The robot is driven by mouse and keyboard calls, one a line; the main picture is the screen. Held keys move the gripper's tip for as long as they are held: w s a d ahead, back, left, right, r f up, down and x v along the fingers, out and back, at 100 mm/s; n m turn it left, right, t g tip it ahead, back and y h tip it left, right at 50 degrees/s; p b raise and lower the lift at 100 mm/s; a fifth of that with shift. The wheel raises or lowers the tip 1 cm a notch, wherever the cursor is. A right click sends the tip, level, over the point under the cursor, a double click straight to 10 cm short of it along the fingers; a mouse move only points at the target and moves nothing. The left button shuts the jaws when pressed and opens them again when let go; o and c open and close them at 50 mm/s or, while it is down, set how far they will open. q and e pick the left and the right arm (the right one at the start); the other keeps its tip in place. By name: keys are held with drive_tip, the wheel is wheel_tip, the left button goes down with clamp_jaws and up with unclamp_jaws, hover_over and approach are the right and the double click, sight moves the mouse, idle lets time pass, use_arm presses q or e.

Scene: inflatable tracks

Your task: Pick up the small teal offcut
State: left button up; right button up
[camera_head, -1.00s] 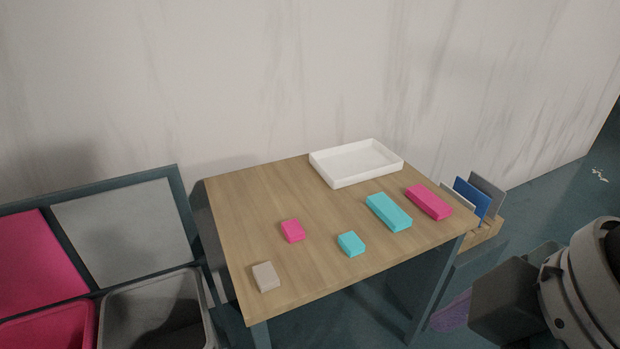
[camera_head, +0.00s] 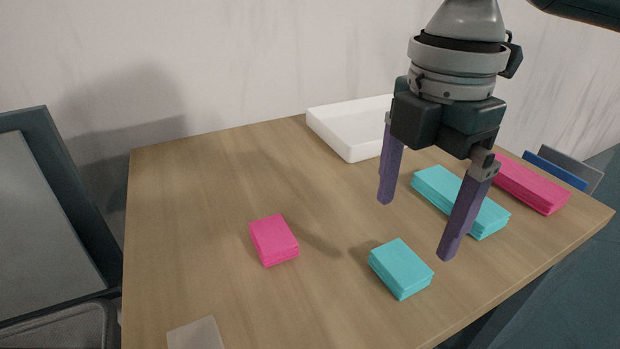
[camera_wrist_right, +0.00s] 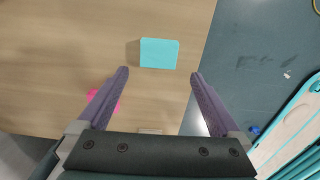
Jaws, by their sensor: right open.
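The small teal offcut (camera_head: 400,270) lies flat on the wooden table near its front edge. It also shows in the right wrist view (camera_wrist_right: 159,53), ahead of and between the fingertips. My right gripper (camera_head: 416,228) hangs above the table with its purple fingers pointing down, open and empty. In the right wrist view, its fingers (camera_wrist_right: 160,73) are spread wide, apart from the offcut. A longer teal block (camera_head: 440,187) lies behind the offcut, partly hidden by a finger. My left gripper is not in view.
A small pink block (camera_head: 273,240) lies left of the offcut, and a beige block (camera_head: 195,334) at the front left. A long pink block (camera_head: 530,184) lies at the right. A white tray (camera_head: 345,132) stands at the back. The table's (camera_head: 200,210) left part is clear.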

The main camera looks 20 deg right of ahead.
sight(402, 262)
drive_tip(key=shift+s+a+f, duration=0.1)
drive_tip(key=shift+s+f, duration=0.05)
drive_tip(key=shift+f, duration=0.5)
drive_tip(key=shift+s+f, duration=0.1)
drive_tip(key=shift+f, duration=0.5)
drive_tip(key=f, duration=0.1)
drive_tip(key=f+b, duration=0.1)
drive_tip(key=f, duration=0.3)
drive_tip(key=shift+w+d+f, duration=0.2)
drive_tip(key=shift+w+d, duration=0.05)
drive_tip(key=shift+w, duration=0.1)
drive_tip(key=c, duration=1.2)
drive_tip(key=shift+c, duration=0.2)
